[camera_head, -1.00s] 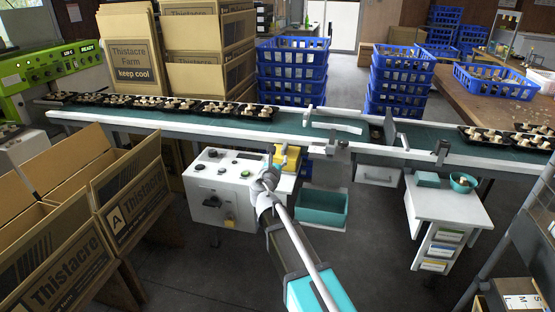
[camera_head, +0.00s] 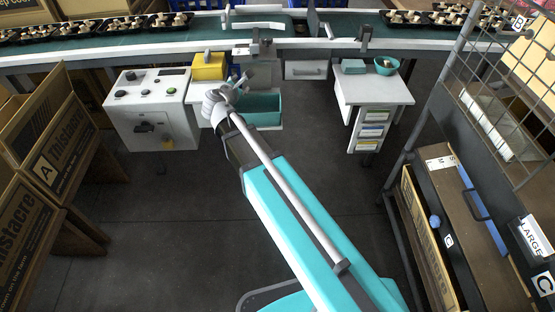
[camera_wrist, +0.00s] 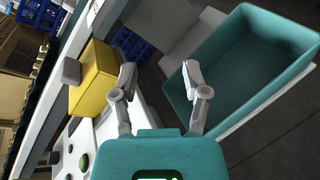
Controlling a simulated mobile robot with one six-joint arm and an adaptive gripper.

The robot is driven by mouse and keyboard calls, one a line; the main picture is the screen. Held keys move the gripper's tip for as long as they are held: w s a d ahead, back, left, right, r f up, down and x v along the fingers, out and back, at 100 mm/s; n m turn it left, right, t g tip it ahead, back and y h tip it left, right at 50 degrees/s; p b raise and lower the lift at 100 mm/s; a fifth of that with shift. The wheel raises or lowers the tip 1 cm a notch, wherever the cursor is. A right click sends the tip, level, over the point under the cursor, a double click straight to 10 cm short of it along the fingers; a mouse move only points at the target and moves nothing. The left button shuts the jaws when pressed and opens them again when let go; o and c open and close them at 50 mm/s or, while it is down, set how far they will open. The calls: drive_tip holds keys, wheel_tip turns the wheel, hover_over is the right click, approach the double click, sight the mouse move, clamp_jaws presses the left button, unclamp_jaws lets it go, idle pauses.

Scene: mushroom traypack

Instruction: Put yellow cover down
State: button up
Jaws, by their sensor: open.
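The yellow cover (camera_head: 209,66) is a box-like yellow piece standing at the right end of the white control box, just below the conveyor edge. In the wrist view the yellow cover (camera_wrist: 97,82) is at the left, with a grey block-like part against its side. My gripper (camera_head: 236,80) is just right of the cover, near the teal bin. In the wrist view my gripper (camera_wrist: 158,78) has its fingers spread with nothing between them. The left finger looks close to the cover; I cannot tell whether it touches.
The white control box (camera_head: 150,108) with knobs stands at left. The teal bin (camera_head: 262,110) is directly right of my gripper; it looks empty in the wrist view. The conveyor (camera_head: 130,48) runs behind. A white drawer desk (camera_head: 372,92) and a wire rack (camera_head: 400,160) stand at right.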

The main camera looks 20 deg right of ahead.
drive_tip(key=s+d+f+m+g+y, duration=0.2)
drive_tip(key=s+d+f+m+g, duration=0.65)
drive_tip(key=s+m, duration=0.4)
drive_tip(key=s+a+f+m+g+y, duration=0.1)
drive_tip(key=s+f+m+g+y, duration=0.1)
drive_tip(key=s+m, duration=0.2)
drive_tip(key=s+a+f+m+g+y, duration=0.1)
drive_tip(key=s+f+m+g+y, duration=0.1)
drive_tip(key=s+m, duration=0.3)
drive_tip(key=s+y, duration=0.1)
drive_tip(key=s, duration=0.2)
drive_tip(key=shift+a+f+y, duration=0.15)
drive_tip(key=shift+f+y, duration=0.15)
drive_tip(key=shift+f, duration=0.05)
drive_tip(key=shift+m, duration=0.25)
